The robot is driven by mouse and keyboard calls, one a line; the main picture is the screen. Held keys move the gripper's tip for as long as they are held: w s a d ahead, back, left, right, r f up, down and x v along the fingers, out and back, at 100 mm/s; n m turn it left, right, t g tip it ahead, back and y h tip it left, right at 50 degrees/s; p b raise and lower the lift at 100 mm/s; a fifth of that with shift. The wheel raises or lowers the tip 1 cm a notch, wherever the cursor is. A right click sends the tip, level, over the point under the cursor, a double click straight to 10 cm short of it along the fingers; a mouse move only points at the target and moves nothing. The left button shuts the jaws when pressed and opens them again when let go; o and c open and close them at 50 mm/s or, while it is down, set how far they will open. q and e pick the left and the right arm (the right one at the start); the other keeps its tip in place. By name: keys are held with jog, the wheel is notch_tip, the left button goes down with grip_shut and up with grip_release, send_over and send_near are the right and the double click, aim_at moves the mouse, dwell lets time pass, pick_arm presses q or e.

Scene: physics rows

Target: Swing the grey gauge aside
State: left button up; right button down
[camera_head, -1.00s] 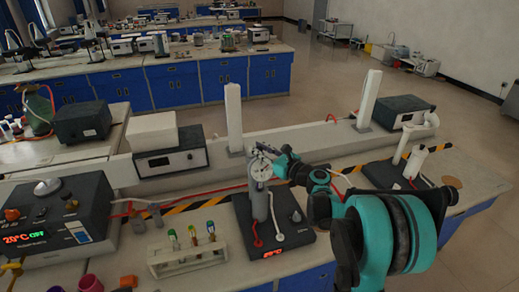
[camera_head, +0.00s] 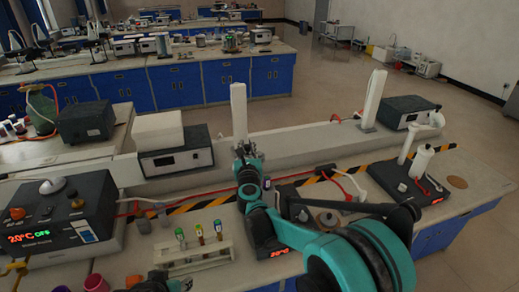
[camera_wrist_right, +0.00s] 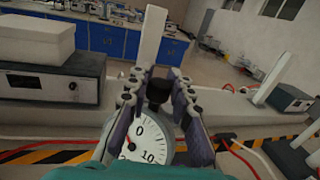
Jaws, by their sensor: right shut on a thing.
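The grey gauge (camera_wrist_right: 150,138) shows in the right wrist view with its white dial, numbers and red needle facing the camera. My right gripper (camera_head: 243,152) is at the gauge. In the wrist view its two fingers (camera_wrist_right: 158,88) stand on either side of a dark part at the dial's upper rim, shut on it. In the head view my gripper and arm hide the gauge and most of its post. The gauge's dark base (camera_head: 266,232) with a red display shows partly behind my arm.
A rack (camera_head: 193,258) with several coloured-cap tubes stands left of the base. A controller with a red display (camera_head: 62,222) is at far left. A white upright post (camera_head: 239,112) stands behind my gripper. Another dark stand (camera_head: 407,183) is at right.

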jog(key=w+a+m+g+h+p, duration=0.1)
jog(key=w+a+m+g+h, duration=0.3)
jog(key=m+h, duration=0.4)
jog(key=shift+w+a+h, duration=0.45)
jog(key=shift+w+h, duration=0.15)
jog(key=shift+h, duration=1.2)
jog(key=c, duration=1.3)
grip_release()
jog(key=shift+a, duration=0.1)
jog(key=v, duration=1.2)
jog(key=shift+w+r, duration=0.1)
